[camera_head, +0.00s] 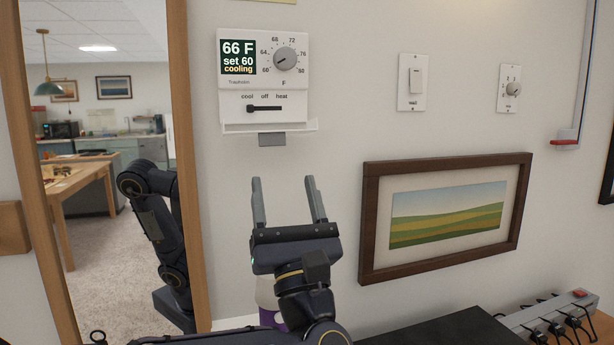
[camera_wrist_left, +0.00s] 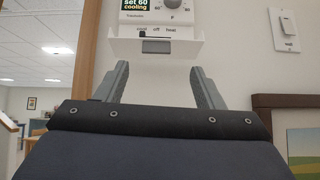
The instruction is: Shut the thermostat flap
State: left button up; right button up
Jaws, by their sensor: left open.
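The white thermostat (camera_head: 234,97) is on the wall at the upper middle in the head view, with a dial, a "66 F, set 60, cooling" display and a cool/off/heat slider. Its flap (camera_head: 300,126) juts out along the bottom edge like a shallow ledge, folded down, with a grey tab (camera_head: 272,139) below it. The flap also shows at the top of the left wrist view (camera_wrist_left: 190,47). My left gripper (camera_head: 283,181) is open and empty, just below the flap and apart from it. Its fingers point up toward it. My right gripper is out of view.
A framed landscape picture (camera_head: 447,215) hangs right of my left gripper. A wall switch (camera_head: 413,83) and a small dial plate (camera_head: 509,89) are farther right. A wooden frame (camera_head: 187,160) borders the left. A power strip (camera_head: 550,315) lies lower right. The wall between gripper and flap is clear.

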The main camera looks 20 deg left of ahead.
aim_at(272, 142)
pick_arm(q)
jog(key=shift+n+g+y, duration=0.3)
jog(key=shift+n+y, duration=0.1)
jog(key=shift+n, duration=0.2)
jog(key=p+x, duration=0.3)
jog(key=x, duration=0.3)
jog(key=shift+a+r, duration=0.15)
jog(key=shift+a, duration=0.1)
jog(key=shift+w+a+r+p, duration=0.3)
jog(key=shift+w+r, duration=0.1)
jog(key=c, duration=1)
